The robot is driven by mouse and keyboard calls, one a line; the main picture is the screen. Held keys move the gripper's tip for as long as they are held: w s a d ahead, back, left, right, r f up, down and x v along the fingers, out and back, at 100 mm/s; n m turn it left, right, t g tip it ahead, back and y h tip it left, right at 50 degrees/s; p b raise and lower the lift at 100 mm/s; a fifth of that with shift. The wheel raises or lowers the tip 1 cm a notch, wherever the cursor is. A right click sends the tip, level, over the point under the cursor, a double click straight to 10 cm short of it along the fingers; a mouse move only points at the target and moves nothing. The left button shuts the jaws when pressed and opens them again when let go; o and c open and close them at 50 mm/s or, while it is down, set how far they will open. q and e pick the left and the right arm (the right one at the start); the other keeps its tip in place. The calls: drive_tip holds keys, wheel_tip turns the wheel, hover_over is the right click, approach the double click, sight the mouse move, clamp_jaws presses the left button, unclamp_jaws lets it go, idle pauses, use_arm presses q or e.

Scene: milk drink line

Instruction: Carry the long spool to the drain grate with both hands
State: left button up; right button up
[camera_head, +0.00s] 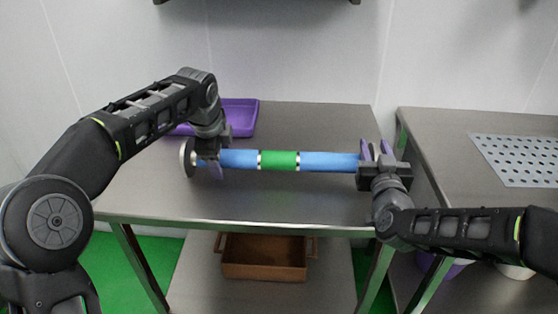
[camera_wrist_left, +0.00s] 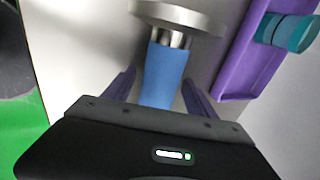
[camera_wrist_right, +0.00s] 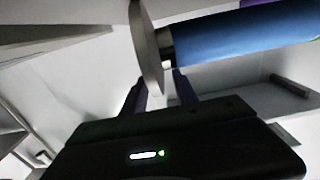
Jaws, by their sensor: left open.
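The long spool (camera_head: 325,162) lies left to right above the steel table, with blue sides, a green middle band and metal end discs. My left gripper (camera_head: 208,162) is open, with its fingers either side of the spool's blue left end (camera_wrist_left: 165,75), inside the left disc (camera_wrist_left: 178,17). My right gripper (camera_head: 377,150) is at the right end. Its fingers stand apart around the right disc (camera_wrist_right: 147,45) and metal neck; whether they grip it is unclear. The perforated drain grate (camera_head: 520,160) lies on the right-hand counter.
A purple tray (camera_head: 240,118) stands on the table behind my left gripper, with a teal object (camera_wrist_left: 296,33) at it in the left wrist view. A brown crate (camera_head: 264,270) sits on the shelf below. A gap separates the table (camera_head: 300,118) from the right counter (camera_head: 445,130).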

use_arm(q)
drive_tip(key=shift+c, duration=0.5)
use_arm(e)
drive_tip(key=shift+c, duration=0.5)
use_arm(q)
drive_tip(key=c, duration=0.7)
use_arm(e)
clamp_jaws()
use_arm(q)
clamp_jaws()
